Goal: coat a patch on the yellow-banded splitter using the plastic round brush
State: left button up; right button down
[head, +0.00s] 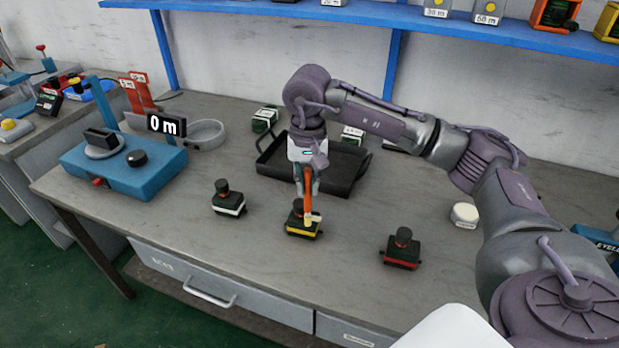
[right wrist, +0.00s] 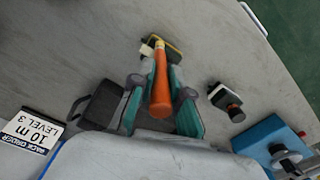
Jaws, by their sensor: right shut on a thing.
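The yellow-banded splitter (head: 299,230) is a small dark block with a black knob, upright on the grey bench. It also shows, partly hidden behind the brush, in the right wrist view (right wrist: 175,46). My right gripper (head: 308,186) is shut on the plastic round brush (head: 308,203), which has an orange handle and a pale tip. The brush points down, its tip over the splitter's right side in the head view; whether it touches is unclear. The right wrist view shows the orange handle (right wrist: 161,82) between the fingers (right wrist: 160,104). My left gripper is out of view.
A white-banded splitter (head: 229,207) stands to the left and a red-banded one (head: 402,255) to the right. A black tray (head: 345,182) lies behind. A blue device (head: 145,185) sits at left, a round white pot (head: 464,214) at right. The bench front is clear.

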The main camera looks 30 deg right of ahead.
aim_at(307, 170)
jog(key=shift+r+p, duration=1.9)
jog(key=shift+r, duration=1.1)
jog(key=shift+r+p, duration=1)
jog(key=shift+r, duration=0.5)
jog(key=shift+f, duration=0.1)
